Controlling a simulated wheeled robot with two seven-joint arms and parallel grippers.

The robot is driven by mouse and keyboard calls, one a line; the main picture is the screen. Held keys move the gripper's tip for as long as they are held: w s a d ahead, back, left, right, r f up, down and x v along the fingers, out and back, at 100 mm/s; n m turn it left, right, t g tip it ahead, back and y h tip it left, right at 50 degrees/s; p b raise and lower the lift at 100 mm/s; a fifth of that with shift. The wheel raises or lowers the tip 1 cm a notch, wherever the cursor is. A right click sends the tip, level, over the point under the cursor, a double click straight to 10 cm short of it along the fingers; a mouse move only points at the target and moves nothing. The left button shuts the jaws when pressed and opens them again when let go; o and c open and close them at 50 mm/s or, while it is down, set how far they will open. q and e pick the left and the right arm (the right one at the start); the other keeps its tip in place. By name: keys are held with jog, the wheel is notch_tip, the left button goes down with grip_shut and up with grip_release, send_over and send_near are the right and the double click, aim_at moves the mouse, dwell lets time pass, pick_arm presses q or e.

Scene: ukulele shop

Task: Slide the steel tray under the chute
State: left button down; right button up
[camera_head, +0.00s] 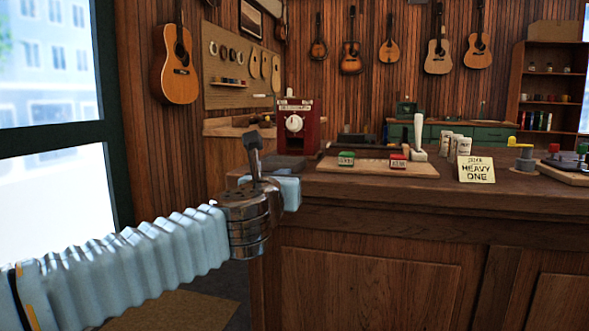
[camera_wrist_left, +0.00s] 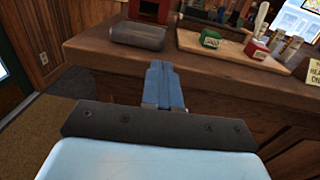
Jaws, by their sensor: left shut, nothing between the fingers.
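The steel tray (camera_wrist_left: 138,34) is a grey, low, rounded piece lying on the counter near its left front edge in the left wrist view. My right gripper is not in view.
The wooden counter (camera_head: 400,188) holds a board (camera_head: 375,167) with a green box (camera_head: 346,159) and a red box (camera_head: 398,161), right of the tray. A "heavy one" card (camera_head: 476,170) and several pale cans (camera_head: 455,146) stand farther right. Floor is open at left.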

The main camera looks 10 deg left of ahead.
aim_at(295, 166)
pick_arm(q)
jog(key=w+p, duration=0.1)
jog(key=w, duration=0.8)
jog(key=shift+w+a, duration=0.1)
jog(key=w+p, duration=0.1)
jog(key=w, duration=0.2)
jog(key=shift+p, duration=0.3)
jog(key=shift+w, duration=0.3)
jog(key=shift+a, duration=0.1)
jog(key=shift+f, duration=0.1)
